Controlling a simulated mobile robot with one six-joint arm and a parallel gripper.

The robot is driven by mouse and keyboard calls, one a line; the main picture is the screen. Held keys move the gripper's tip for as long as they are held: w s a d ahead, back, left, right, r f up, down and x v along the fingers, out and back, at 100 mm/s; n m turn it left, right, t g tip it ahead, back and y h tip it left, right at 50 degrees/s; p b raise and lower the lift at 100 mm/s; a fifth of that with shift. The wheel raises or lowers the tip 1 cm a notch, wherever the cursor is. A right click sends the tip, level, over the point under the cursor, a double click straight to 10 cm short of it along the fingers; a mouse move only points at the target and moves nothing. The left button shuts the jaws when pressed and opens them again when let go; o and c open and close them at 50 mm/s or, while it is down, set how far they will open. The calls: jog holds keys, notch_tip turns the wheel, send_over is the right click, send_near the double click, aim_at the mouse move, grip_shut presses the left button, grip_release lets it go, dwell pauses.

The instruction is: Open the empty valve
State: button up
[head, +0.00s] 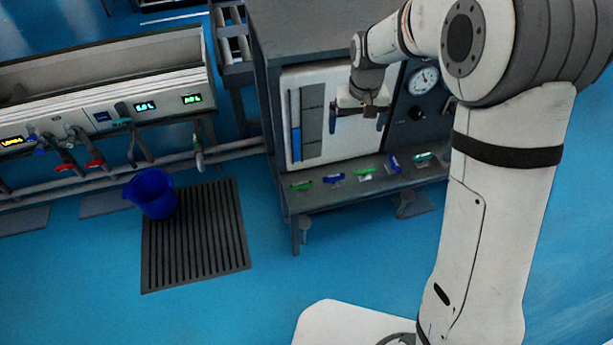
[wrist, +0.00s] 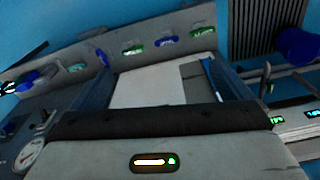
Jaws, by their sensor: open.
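A row of small valve handles lies along the front ledge of the grey test cabinet. From left to right in the head view they are green (head: 301,185), blue (head: 333,178), green (head: 365,170), blue (head: 394,163) and teal (head: 423,157). The second blue one stands turned across the row; the others lie roughly along it. I cannot tell which one is the empty valve, as no labels are readable. My gripper (head: 359,114) is open and empty, above the ledge in front of the white panel. The handles also show beyond my gripper (wrist: 158,67) in the wrist view.
The white panel (head: 341,143) has a blue level gauge (head: 296,126); a round dial (head: 423,79) is right of it. A blue bucket (head: 151,194) stands on a dark floor grate (head: 211,240). A trough with taps (head: 97,92) is at left. The floor before the cabinet is clear.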

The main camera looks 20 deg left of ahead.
jog(key=w+a+f+n+b, duration=0.1)
jog(key=a+f+b, duration=0.1)
jog(key=a+f, duration=0.3)
jog(key=w+a+f+b, duration=0.1)
jog(key=w+a+f, duration=0.15)
jog(key=f, duration=0.55)
jog(key=n+g+b, duration=0.1)
jog(key=b, duration=0.3)
send_over(301, 183)
notch_tip(301, 183, down, 13)
notch_tip(301, 183, down, 8)
jog(key=shift+s+r+b, duration=0.1)
jog(key=shift+r+b, duration=0.05)
jog(key=shift+b, duration=0.85)
jog(key=shift+d, duration=0.1)
jog(key=shift+c, duration=0.2)
jog(key=c, duration=0.9)
